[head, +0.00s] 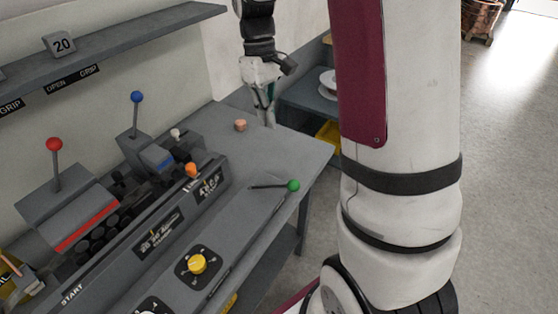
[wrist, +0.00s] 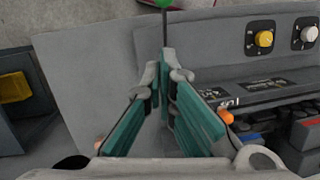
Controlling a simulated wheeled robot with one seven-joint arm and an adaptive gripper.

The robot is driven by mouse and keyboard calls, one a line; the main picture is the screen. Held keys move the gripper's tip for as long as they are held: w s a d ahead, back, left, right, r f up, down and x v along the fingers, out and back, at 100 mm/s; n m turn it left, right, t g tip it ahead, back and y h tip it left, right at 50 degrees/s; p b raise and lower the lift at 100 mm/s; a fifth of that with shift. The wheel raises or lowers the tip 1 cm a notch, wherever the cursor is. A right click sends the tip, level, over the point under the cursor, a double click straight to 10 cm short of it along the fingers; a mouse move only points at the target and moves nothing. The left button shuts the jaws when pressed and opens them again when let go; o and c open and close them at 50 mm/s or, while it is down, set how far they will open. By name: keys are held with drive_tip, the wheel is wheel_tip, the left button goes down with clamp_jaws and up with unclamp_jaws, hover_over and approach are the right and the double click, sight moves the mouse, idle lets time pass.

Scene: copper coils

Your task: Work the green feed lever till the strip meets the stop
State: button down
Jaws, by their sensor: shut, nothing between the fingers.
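The green feed lever (head: 293,185) has a round green knob on a thin dark rod, lying low over the right part of the grey bench top. In the wrist view its rod (wrist: 165,28) runs from the top edge down to just beyond my fingertips; contact cannot be told. My gripper (head: 268,121) points down near the bench's far right corner, behind the lever in the head view. In the wrist view my gripper (wrist: 163,72) has its teal-padded fingers together, with nothing between them. I cannot make out the strip or the stop.
A small copper piece (head: 240,125) stands on the bench near my gripper. The machine has an orange knob (head: 192,170), a blue-knobbed lever (head: 136,97), a red-knobbed lever (head: 54,145) and a yellow dial (head: 197,264). A shelf (head: 130,33) hangs above.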

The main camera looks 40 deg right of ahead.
drive_tip(key=shift+f, duration=0.1)
drive_tip(key=p, duration=0.2)
approach(272, 186)
drive_tip(key=shift+s+d+f+p, duration=0.2)
drive_tip(key=shift+s+d+f, duration=0.15)
drive_tip(key=shift+s, duration=0.25)
drive_tip(key=shift+s+d+f+p, duration=0.2)
drive_tip(key=shift+s+d+f, duration=0.15)
drive_tip(key=shift+s, duration=0.3)
drive_tip(key=shift+s+d+f+p, duration=0.2)
drive_tip(key=shift+s+d+f, duration=0.15)
drive_tip(key=shift+s, duration=0.25)
drive_tip(key=shift+f, duration=0.1)
